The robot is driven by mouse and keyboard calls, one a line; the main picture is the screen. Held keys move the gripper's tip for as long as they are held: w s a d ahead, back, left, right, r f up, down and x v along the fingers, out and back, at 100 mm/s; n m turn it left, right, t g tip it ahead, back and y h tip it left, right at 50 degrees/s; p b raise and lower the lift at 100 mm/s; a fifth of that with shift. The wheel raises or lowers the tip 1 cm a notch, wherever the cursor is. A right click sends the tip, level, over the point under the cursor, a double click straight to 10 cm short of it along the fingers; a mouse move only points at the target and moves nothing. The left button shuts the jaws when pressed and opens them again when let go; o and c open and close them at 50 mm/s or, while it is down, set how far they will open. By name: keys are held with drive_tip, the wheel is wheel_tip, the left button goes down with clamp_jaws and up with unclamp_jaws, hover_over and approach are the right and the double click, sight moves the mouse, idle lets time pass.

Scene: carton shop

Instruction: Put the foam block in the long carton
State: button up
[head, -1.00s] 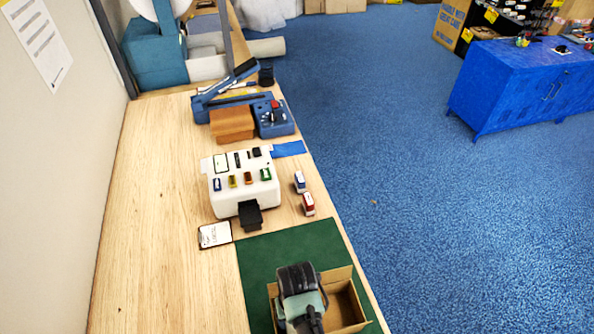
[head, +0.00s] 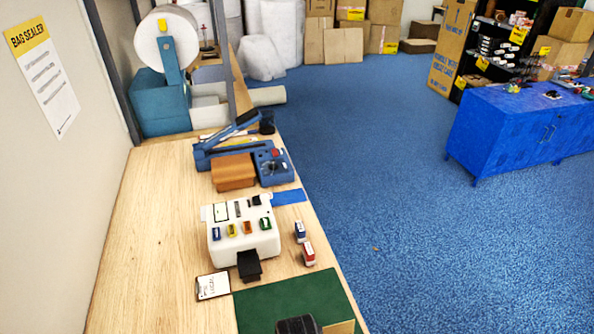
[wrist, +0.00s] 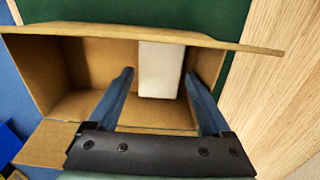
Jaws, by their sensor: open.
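The open brown carton (wrist: 60,75) lies below my gripper in the wrist view, on a green mat. A white block (wrist: 160,70), which looks like the foam block, is inside it towards the right, against the wall at the top of the picture. A flap edge borders its upper end. My gripper (wrist: 159,77) is open, with one finger on each side of the white block; I cannot tell whether they touch it. In the head view only a corner of the carton (head: 340,327) shows at the bottom edge, and the block is not visible.
The green mat (head: 285,302) lies on the wooden bench (head: 160,220). Beyond it stand a white device (head: 243,240), two small stamps (head: 308,253), a card (head: 212,286) and a blue sealer (head: 270,162). Blue floor is open to the right, before a blue cabinet (head: 500,130).

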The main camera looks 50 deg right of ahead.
wheel_tip(320, 180, up, 10)
drive_tip(key=r, duration=0.1)
drive_tip(key=w+r+n+t+h, duration=0.3)
drive_tip(key=w+r+t, duration=0.5)
drive_tip(key=w+r, duration=0.9)
drive_tip(key=w+a+r+t+h, duration=0.1)
drive_tip(key=w+a+r+t, duration=0.2)
drive_tip(key=r, duration=0.4)
drive_tip(key=w+a+r+t, duration=0.2)
drive_tip(key=r+t, duration=0.1)
drive_tip(key=r, duration=0.5)
drive_tip(key=s+a+r+n+t, duration=0.1)
drive_tip(key=a+r+t, duration=0.25)
drive_tip(key=r, duration=0.45)
drive_tip(key=s+a+r+n+t, duration=0.1)
drive_tip(key=a+r+t, duration=0.25)
drive_tip(key=r, duration=0.45)
drive_tip(key=s+a+r+n+t+y, duration=0.1)
drive_tip(key=s+a+r+t, duration=0.2)
drive_tip(key=s+r, duration=0.2)
drive_tip(key=s+a+r+t+y, duration=0.2)
drive_tip(key=s+r, duration=0.4)
drive_tip(key=r, duration=0.5)
drive_tip(key=a+t, duration=0.1)
drive_tip(key=a, duration=0.1)
drive_tip(key=shift+a+n+y+b, duration=0.3)
drive_tip(key=shift+n, duration=0.1)
drive_tip(key=shift+f, duration=0.1)
